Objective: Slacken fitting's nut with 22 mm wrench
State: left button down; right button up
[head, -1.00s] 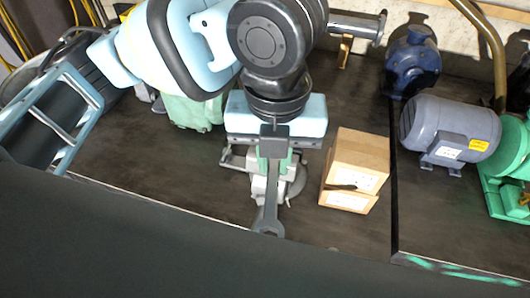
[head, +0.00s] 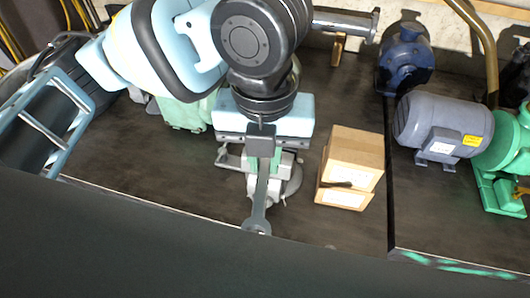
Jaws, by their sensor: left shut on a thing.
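My left gripper (head: 261,140) is shut on a grey wrench (head: 259,195). The wrench hangs toward the bottom of the picture, with its open-jaw end (head: 256,226) at the table's front edge. A pipe fitting (head: 345,22) with a flanged end sticks out to the right of my left arm at the top, on a brass-coloured support; part of it is hidden behind my arm. I cannot make out its nut. A grey and green device (head: 290,178), maybe a vise, stands behind the wrench and is partly hidden by it. My right gripper is not in view.
A cardboard box (head: 350,165) stands right of the wrench. A blue pump (head: 405,58), a grey motor (head: 440,125) and green machinery (head: 505,165) fill the right. A green object (head: 188,112) lies behind my arm. The left table top (head: 140,160) has free room.

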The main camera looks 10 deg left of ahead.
pick_arm(q)
jog(key=shift+r, duration=0.8)
dwell(0.5)
jog(key=shift+r, duration=0.9)
jog(key=shift+a, duration=0.1)
jog(key=a+m, duration=0.2)
jog(key=m, duration=0.1)
jog(key=shift+a, duration=0.4)
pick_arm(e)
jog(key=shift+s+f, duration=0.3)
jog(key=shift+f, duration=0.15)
pick_arm(q)
jog(key=shift+a, duration=0.1)
jog(key=shift+w+a+m+b, duration=0.25)
jog(key=shift+a+m, duration=0.45)
jog(key=shift+m, duration=0.1)
jog(key=shift+w+a+m+b, duration=0.2)
jog(key=shift+a+m, duration=0.5)
jog(key=shift+m, duration=0.1)
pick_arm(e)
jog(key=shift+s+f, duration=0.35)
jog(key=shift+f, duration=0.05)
